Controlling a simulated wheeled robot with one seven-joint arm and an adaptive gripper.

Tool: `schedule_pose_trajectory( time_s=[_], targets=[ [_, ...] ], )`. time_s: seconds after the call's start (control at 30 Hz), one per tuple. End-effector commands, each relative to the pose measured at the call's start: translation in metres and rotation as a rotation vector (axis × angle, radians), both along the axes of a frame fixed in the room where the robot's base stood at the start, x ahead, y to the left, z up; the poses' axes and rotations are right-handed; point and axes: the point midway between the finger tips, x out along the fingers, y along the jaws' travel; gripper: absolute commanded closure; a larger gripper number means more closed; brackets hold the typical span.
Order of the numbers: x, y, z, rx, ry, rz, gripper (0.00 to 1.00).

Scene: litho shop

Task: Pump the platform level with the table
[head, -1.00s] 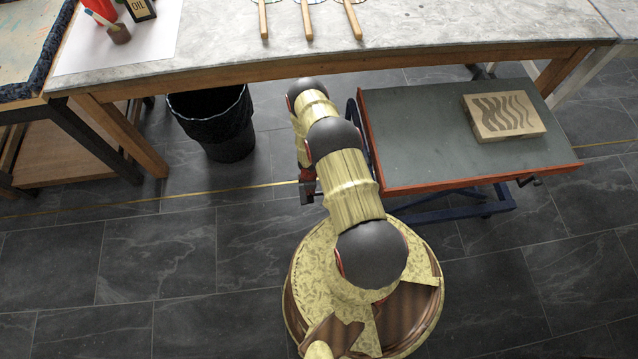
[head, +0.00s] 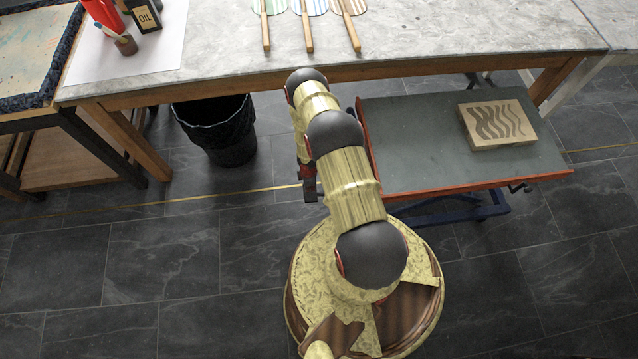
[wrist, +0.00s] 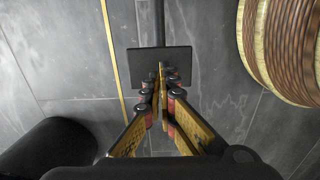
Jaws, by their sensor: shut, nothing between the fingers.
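The platform (head: 420,150) is a grey top with red edges on a blue wheeled base, right of my arm in the head view. It appears lower than the table (head: 240,45) behind it. A wooden block with dark wavy stripes (head: 497,124) lies on the platform. In the wrist view a flat black plate on a thin bar, which looks like the lift's pedal (wrist: 140,67), lies just beyond my fingertips. My gripper (wrist: 163,79) is shut and empty, its fingertips overlapping the plate's near edge in that view. I cannot tell if they touch. In the head view my gripper (head: 309,190) is beside the platform's left side.
A black bin (head: 222,135) stands under the table to the left, and it also shows in the wrist view (wrist: 50,148). A crank handle (head: 519,187) sticks out at the platform's right front. The tiled floor (head: 140,260) at front left is clear.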

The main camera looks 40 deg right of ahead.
Motion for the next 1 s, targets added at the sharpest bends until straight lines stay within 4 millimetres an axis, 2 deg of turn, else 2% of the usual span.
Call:
schedule_pose_trajectory(
  time_s=[0.27, 1.0],
  targets=[
    [0.0, 0.0, -0.005, 0.0, 0.0, 0.0, 1.0],
    [-0.003, -0.004, -0.073, 0.0, 0.0, 0.0, 1.0]
  ],
)
